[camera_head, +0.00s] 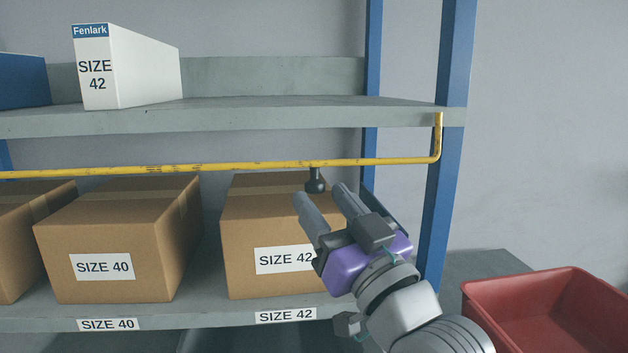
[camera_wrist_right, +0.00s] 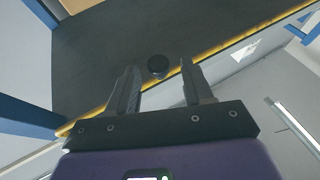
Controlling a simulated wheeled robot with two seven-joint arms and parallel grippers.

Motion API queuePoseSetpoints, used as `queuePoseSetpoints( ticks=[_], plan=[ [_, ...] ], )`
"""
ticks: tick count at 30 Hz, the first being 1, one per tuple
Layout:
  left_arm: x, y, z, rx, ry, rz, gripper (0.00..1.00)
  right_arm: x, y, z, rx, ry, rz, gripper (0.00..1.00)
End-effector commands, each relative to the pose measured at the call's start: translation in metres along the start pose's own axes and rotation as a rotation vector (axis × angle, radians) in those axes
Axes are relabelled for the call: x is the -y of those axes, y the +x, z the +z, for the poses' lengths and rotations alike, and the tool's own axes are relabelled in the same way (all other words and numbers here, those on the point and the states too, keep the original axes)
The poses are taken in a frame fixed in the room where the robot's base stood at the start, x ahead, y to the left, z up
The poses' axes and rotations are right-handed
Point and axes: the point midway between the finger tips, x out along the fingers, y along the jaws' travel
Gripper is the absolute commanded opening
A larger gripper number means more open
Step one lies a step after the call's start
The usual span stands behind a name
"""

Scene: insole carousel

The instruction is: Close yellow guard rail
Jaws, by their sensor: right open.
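The yellow guard rail (camera_head: 230,166) runs across the front of the shelf unit, just under the upper shelf and above the cardboard boxes. Its right end bends up to the upper shelf by the blue post. A black knob (camera_head: 315,182) hangs from the rail near its right part. My right gripper (camera_head: 322,191) is open, with its fingertips just below and beside the knob. In the right wrist view the knob (camera_wrist_right: 158,66) shows between and beyond the fingertips (camera_wrist_right: 158,68), and the rail (camera_wrist_right: 232,43) runs slantwise behind them. My left gripper is out of view.
Cardboard boxes marked SIZE 40 (camera_head: 110,235) and SIZE 42 (camera_head: 262,215) stand on the lower shelf (camera_head: 200,316). A white box (camera_head: 140,70) stands on the upper shelf (camera_head: 300,112). A red bin (camera_head: 560,300) is at the lower right. A blue post (camera_head: 448,150) stands right of my gripper.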

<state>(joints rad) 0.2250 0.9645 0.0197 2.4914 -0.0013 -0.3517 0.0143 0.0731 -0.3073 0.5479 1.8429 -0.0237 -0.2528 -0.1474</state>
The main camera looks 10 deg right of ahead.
Motion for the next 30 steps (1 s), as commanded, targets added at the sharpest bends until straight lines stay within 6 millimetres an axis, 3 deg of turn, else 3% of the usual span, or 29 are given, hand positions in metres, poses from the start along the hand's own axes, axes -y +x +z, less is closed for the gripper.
queuePoseSetpoints(
  ticks=[3,7,18,27,30],
  plan=[
    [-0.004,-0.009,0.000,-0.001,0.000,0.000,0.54,-0.002,0.020,-0.001,0.004,0.003,0.002,0.51],
    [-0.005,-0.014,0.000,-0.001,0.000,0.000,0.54,-0.002,0.031,-0.001,0.002,0.002,0.002,0.51],
    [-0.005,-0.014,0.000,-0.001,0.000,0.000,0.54,-0.001,0.035,0.001,0.001,0.002,0.002,0.49],
    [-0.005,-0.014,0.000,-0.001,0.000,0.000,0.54,-0.001,0.035,0.001,0.001,0.002,0.001,0.03],
    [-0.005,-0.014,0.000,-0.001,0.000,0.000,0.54,-0.001,0.035,0.001,0.002,0.002,0.001,0.00]
  ],
)
